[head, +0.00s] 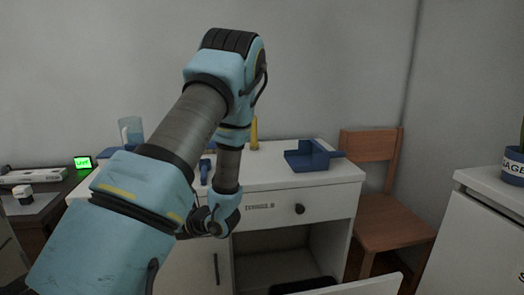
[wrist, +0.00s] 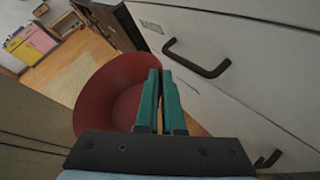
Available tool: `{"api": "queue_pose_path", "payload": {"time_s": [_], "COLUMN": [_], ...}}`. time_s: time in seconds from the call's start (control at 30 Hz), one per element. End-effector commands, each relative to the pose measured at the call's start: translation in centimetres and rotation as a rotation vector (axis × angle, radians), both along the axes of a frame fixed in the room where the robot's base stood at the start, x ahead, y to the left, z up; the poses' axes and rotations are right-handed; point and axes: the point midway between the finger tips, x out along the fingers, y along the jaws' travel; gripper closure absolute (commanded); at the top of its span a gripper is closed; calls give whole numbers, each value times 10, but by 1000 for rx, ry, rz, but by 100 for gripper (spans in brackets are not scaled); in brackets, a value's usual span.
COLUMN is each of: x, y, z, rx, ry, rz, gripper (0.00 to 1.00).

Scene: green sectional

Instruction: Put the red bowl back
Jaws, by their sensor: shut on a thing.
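The red bowl (wrist: 105,92) shows in the wrist view, left of and below my gripper's fingers. My gripper (wrist: 160,78) has two green fingers close together, shut on the bowl's rim. The bowl hangs over the wooden floor, beside white cabinet fronts with dark handles. In the head view my arm reaches down in front of the white cabinet (head: 335,187); the bowl and the fingertips are hidden there.
The cabinet's lower right compartment (head: 275,257) is open, with a white door panel (head: 365,287) swung out. On top are a blue tray (head: 308,160), a yellow object (head: 254,132) and a clear jug (head: 130,131). A wooden chair (head: 385,205) stands right.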

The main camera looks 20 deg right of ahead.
Motion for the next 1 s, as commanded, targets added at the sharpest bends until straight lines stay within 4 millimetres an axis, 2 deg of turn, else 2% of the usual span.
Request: {"api": "queue_pose_path", "payload": {"time_s": [0.03, 0.1, 0.53, 0.63, 1.0], "x": [0, 0, 0, -1, 0], "y": [1, 0, 0, 0, -1], "z": [30, 46, 112, 101, 104], "rx": [1, 1, 1, 7, 3], "ry": [0, 0, 0, 6, 0], "rz": [1, 1, 1, -4, -3], "gripper": [100, 100, 100, 100, 100]}}
